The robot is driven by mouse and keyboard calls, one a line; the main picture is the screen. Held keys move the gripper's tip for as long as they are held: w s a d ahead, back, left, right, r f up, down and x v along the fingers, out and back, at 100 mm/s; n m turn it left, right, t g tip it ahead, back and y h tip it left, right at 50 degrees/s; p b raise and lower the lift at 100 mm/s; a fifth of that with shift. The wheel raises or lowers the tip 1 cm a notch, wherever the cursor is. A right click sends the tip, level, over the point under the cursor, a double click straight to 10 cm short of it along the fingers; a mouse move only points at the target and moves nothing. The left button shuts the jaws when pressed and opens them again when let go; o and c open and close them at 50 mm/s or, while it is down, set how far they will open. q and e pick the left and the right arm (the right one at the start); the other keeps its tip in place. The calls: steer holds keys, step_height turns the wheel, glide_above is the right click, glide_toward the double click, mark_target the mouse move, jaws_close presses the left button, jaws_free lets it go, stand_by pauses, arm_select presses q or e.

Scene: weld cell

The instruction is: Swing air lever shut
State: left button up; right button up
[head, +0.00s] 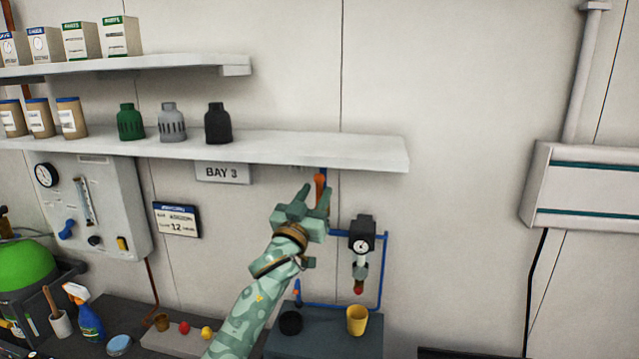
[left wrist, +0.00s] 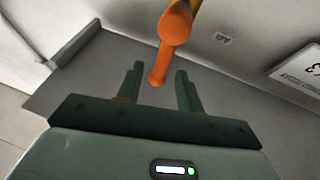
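The lever's lower part is hidden behind the gripper in the head view. My right gripper is not in view.
The lower shelf (head: 300,148) juts out close above my gripper. A gauge regulator (head: 361,240) hangs to the right of it. Below are a yellow cup (head: 357,320) and a black round part (head: 290,322) on a dark box (head: 330,345).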

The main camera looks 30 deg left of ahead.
mark_target(317, 189)
arm_select(q)
steer(key=shift+x, duration=1.6)
jaws_close()
steer(key=shift+a, duration=0.15)
